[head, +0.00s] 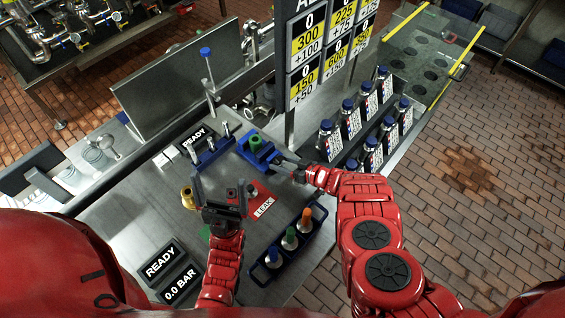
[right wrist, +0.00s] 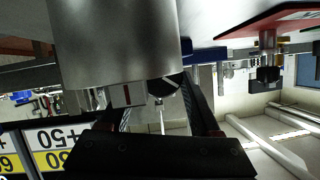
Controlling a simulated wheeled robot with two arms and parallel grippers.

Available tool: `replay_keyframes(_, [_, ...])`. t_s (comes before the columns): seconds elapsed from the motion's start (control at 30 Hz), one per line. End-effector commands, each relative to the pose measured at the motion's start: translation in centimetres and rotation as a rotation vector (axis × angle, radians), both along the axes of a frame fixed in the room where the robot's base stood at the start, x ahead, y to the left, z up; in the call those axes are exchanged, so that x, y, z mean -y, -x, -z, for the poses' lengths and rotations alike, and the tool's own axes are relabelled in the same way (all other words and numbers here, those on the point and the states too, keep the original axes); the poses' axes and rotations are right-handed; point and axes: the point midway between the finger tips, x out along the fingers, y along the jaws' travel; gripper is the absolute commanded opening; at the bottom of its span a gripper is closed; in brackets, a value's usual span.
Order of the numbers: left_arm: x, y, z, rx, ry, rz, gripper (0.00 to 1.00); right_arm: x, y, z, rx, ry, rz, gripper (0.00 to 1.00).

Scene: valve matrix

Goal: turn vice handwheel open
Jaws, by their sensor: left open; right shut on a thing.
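The blue vice (head: 262,154) stands on the grey bench with a green part (head: 256,141) in its jaws. My right gripper (head: 286,163) is at the vice's right end, where its handwheel would be. The handwheel is mostly hidden in the head view. In the right wrist view a small dark round part (right wrist: 166,86) lies between the fingers, and I take it to be the handwheel; the gripper is shut on it. A large metal cylinder fills the upper left of that view. My left gripper (head: 222,191) is open and empty, fingers pointing up, left of the vice.
A brass fitting (head: 187,197) and a red plate marked LEAK (head: 263,207) are near my left gripper. A blue rack (head: 291,243) with coloured-top parts is at the front. Several blue-capped bottles (head: 350,118) stand at the right. A sign post rises behind the vice.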

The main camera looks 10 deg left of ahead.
Motion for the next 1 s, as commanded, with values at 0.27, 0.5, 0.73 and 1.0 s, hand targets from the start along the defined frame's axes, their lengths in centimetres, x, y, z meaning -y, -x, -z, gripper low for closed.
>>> replay_keyframes(0.27, [0.0, 0.0, -0.18, 0.0, 0.0, 0.0, 0.94, -0.13, 0.18, -0.08, 0.171, 0.114, 0.002, 0.08])
replay_keyframes(0.5, [0.0, 0.0, -0.18, 0.0, 0.0, 0.0, 0.94, -0.23, 0.35, 0.0, 0.291, 0.194, 0.001, 0.08])
replay_keyframes(0.73, [0.0, -0.01, -0.18, 0.0, 0.0, 0.0, 0.94, -0.24, 0.33, -0.03, 0.359, 0.236, 0.0, 0.08])
replay_keyframes(1.0, [0.0, -0.01, -0.17, 0.0, 0.0, 0.0, 0.94, -0.21, 0.32, -0.04, 0.377, 0.249, 0.001, 0.08])
